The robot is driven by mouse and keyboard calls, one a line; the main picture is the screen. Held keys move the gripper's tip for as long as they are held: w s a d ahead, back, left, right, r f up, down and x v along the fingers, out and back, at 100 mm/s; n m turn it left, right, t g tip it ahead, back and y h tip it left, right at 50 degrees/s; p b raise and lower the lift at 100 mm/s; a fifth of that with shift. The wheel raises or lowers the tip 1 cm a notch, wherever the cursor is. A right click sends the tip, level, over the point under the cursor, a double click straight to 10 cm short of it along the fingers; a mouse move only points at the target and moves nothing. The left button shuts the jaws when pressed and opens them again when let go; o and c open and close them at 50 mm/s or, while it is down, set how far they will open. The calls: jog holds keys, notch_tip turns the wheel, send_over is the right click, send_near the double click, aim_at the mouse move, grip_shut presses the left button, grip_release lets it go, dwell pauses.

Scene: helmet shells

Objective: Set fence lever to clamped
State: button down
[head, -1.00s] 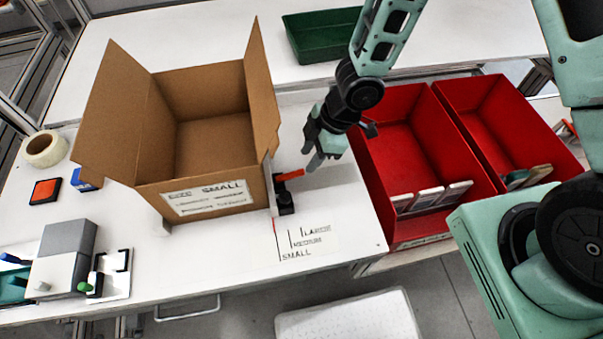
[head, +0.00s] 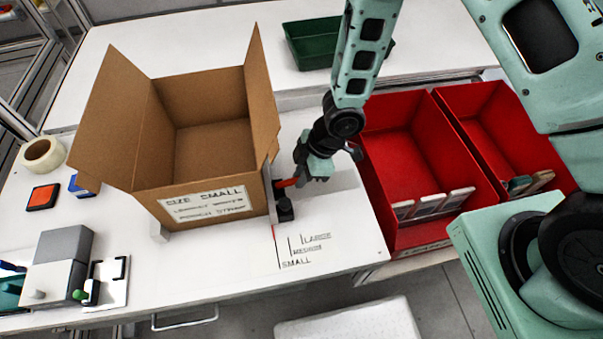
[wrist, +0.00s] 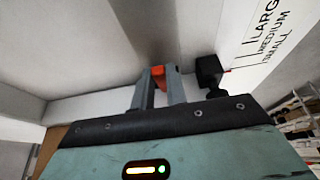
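The fence lever (head: 287,183) is a short orange-red handle beside the right wall of the cardboard box. It joins a black clamp block (head: 285,208) at the front right corner of the box, which also shows in the wrist view (wrist: 208,70). My gripper (head: 300,178) is low over the table, at the lever's right end. In the wrist view my gripper (wrist: 158,82) has its two grey fingers close together, with the orange lever (wrist: 158,71) between their tips, seemingly touching both. The exact contact is small and partly hidden by the fingers.
The open cardboard box (head: 205,165) stands left of my gripper. Red bins (head: 420,165) stand to the right. Size marks (head: 305,248) are printed on the table in front of the clamp block. A green tray (head: 310,50) lies behind.

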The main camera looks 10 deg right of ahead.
jog(key=shift+d+f+y+b, duration=0.25)
jog(key=shift+f+y+b, duration=0.3)
jog(key=shift+y+b, duration=0.15)
jog(key=shift+f+y, duration=0.2)
jog(key=shift+y, duration=0.5)
jog(key=c, duration=1.4)
grip_release()
jog(key=p+v, duration=0.3)
jog(key=v, duration=1.4)
jog(key=shift+r, duration=0.2)
jog(key=shift+d, duration=0.1)
